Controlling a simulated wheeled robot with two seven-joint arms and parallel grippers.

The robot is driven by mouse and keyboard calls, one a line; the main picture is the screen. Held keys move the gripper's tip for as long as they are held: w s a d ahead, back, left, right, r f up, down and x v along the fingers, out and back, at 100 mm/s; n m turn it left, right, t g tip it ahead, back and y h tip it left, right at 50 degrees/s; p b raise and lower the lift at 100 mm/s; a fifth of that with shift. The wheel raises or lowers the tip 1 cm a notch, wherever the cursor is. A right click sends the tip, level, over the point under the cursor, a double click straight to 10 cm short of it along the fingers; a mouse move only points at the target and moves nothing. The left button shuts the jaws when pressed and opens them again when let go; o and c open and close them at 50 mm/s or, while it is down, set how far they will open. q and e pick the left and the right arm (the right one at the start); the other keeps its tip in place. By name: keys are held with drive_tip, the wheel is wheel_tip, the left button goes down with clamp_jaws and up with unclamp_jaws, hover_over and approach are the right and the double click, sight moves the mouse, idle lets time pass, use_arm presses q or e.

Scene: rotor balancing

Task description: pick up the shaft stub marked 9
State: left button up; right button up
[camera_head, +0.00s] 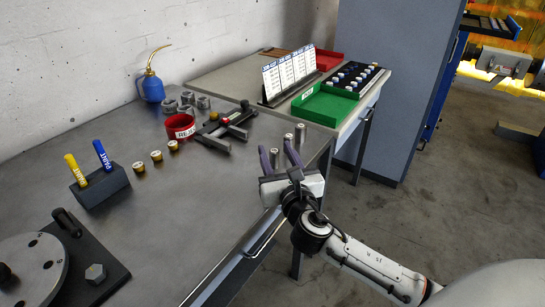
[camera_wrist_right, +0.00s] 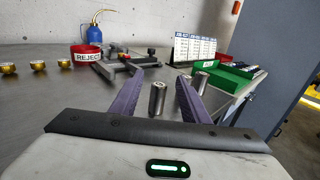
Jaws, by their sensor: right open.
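Several small grey metal shaft stubs stand upright near the right edge of the steel bench: one (camera_head: 300,134) at the back, one (camera_head: 287,144) nearer, and one (camera_head: 274,158) by my fingers. No number is readable on any of them, so I cannot tell which is marked 9. My right gripper (camera_head: 275,146) is open at the bench edge. In the right wrist view, a stub (camera_wrist_right: 157,98) shows between its two purple fingers (camera_wrist_right: 160,88), with clear gaps on both sides. Another stub is partly hidden behind the right finger. My left gripper is not in view.
Left of the stubs lie a black fixture (camera_head: 226,130), a red REJECT bin (camera_head: 180,127), brass weights (camera_head: 156,156) and a paint-pen block (camera_head: 100,187). A green tray (camera_head: 325,106) stands on the side table behind. The bench middle is largely clear.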

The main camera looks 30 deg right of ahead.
drive_tip(key=x, duration=0.5)
drive_tip(key=shift+w+d+f+b, duration=0.1)
drive_tip(key=shift+w+f+b, duration=0.25)
drive_tip(key=shift+w+f, duration=0.05)
clamp_jaws()
